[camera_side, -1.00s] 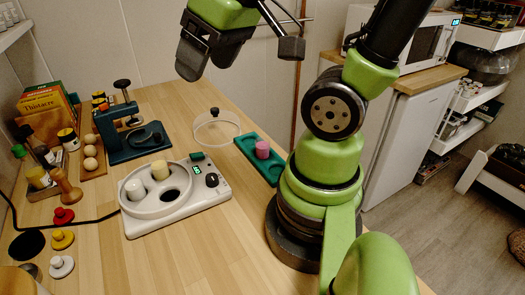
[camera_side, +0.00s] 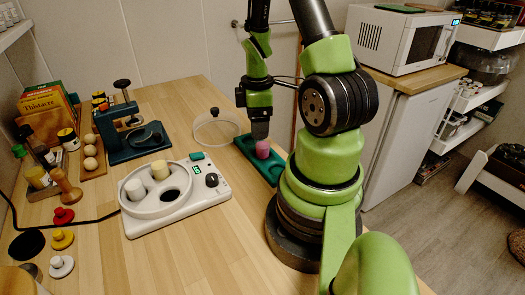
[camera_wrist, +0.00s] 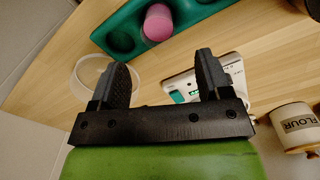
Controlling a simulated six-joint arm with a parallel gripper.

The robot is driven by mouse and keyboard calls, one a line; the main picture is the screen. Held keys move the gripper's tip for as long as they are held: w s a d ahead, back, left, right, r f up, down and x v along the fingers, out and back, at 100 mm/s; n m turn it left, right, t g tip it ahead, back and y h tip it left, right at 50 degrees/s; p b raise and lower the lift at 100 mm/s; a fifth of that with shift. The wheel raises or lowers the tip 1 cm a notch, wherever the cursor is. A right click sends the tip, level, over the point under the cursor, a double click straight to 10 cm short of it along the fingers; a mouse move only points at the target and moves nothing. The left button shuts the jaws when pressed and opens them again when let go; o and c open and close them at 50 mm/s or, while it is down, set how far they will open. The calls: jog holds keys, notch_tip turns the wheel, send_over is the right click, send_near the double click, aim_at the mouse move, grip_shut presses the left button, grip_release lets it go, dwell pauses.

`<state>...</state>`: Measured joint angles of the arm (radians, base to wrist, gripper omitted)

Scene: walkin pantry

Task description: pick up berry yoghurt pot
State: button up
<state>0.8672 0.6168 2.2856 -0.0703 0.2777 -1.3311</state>
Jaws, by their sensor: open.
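The berry yoghurt pot is the pink pot (camera_side: 263,149) standing in a hollow of the green tray (camera_side: 270,173), right of the middle of the table. In the wrist view the pink pot (camera_wrist: 157,23) is at the top, in the green tray (camera_wrist: 104,22), beyond my fingertips. My gripper (camera_side: 260,131) points down just behind the pot in the side view, and its fingers are partly hidden there. In the wrist view my gripper (camera_wrist: 160,65) is open, with nothing between its two dark fingers.
A white yoghurt maker (camera_side: 140,221) with a cream pot (camera_side: 160,170) and a white pot (camera_side: 135,189) stands left of the tray. A clear lid (camera_side: 216,128) lies behind. A dark blue press (camera_side: 130,144) stands further left. The table's front middle is clear.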

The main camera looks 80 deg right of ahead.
aim_at(261, 142)
jog(key=shift+s+d+f, duration=0.1)
jog(key=shift+s+f, duration=0.05)
jog(key=shift+f, duration=1.35)
jog(key=shift+s+d+f, duration=0.1)
jog(key=shift+s+f, duration=0.05)
jog(key=shift+f, duration=1.35)
jog(key=c, duration=1)
